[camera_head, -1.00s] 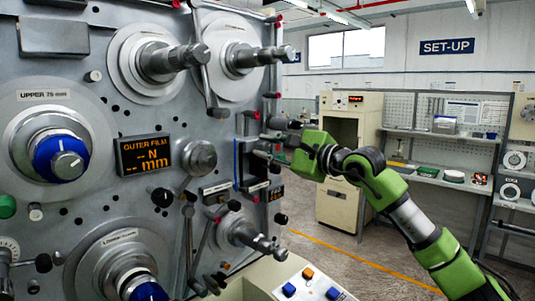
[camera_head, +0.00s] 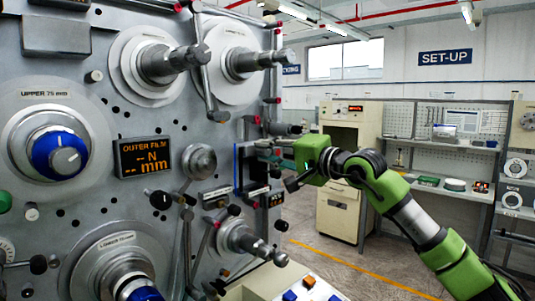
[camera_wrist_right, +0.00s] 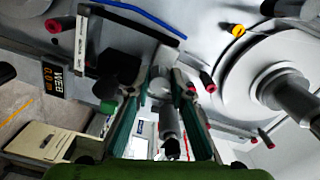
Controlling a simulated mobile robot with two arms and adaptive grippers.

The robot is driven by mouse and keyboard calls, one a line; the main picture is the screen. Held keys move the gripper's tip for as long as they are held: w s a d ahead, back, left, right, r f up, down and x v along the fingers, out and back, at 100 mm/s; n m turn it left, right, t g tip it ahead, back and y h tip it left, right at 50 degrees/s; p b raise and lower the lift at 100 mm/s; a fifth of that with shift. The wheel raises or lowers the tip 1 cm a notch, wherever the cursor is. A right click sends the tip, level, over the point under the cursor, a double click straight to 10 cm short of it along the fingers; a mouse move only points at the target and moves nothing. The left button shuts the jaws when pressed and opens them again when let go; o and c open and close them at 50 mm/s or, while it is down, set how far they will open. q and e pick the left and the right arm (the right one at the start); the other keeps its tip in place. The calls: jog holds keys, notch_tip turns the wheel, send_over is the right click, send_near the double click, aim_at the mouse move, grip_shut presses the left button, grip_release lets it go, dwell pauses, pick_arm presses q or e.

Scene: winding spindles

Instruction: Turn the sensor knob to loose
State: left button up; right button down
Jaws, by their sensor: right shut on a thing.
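My right gripper (camera_head: 268,148) reaches in from the right to the right edge of the grey machine panel (camera_head: 105,200). Its fingers are small and partly hidden by the green wrist in the head view. In the right wrist view the two teal-lined fingers (camera_wrist_right: 162,88) stand on either side of a grey cylindrical part (camera_wrist_right: 166,116), which looks like the sensor knob, and are shut on it. Its marking and setting cannot be read. My left gripper is in neither view.
An orange display (camera_head: 145,157) reads OUTER FILM with dashes. Spindles (camera_head: 170,62) and levers jut from the panel near my right arm. A small WEB display (camera_wrist_right: 53,80) shows in the wrist view. A cream cabinet (camera_head: 345,215) stands behind; open floor lies at the right.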

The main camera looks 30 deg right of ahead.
jog(key=shift+n, duration=0.7)
jog(key=c, duration=1.8)
grip_release()
jog(key=shift+v, duration=6)
jog(key=shift+w, duration=0.1)
